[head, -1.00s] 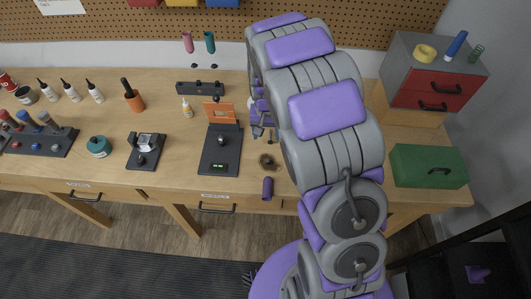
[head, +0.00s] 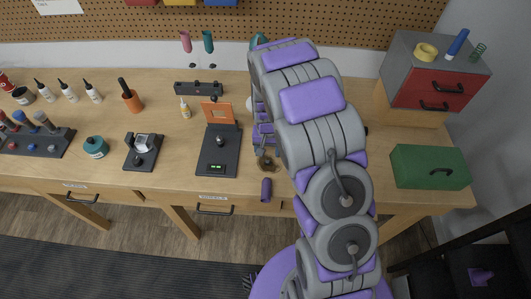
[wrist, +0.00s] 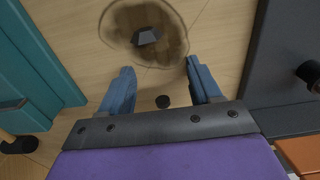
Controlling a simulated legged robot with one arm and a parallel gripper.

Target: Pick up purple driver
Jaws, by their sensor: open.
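A purple cylinder (head: 266,189), which looks like the purple driver's handle, shows at the table's front edge in the head view. I cannot make out a shaft, and it does not show in the wrist view. My gripper (wrist: 161,76) is open and empty, with its two blue-grey fingers apart above the tabletop. In the head view my gripper (head: 264,138) is partly hidden by my arm, farther back on the table than the purple cylinder. A brown ring-shaped patch (wrist: 178,40) with a small dark block (wrist: 147,36) lies just beyond the fingertips.
A dark device with an orange plate (head: 218,150) stands left of my gripper. A teal object (wrist: 57,60) is at the wrist view's left. A green box (head: 430,166) and red drawers (head: 435,90) are at the right. Another purple item (head: 481,276) lies on the dark shelf.

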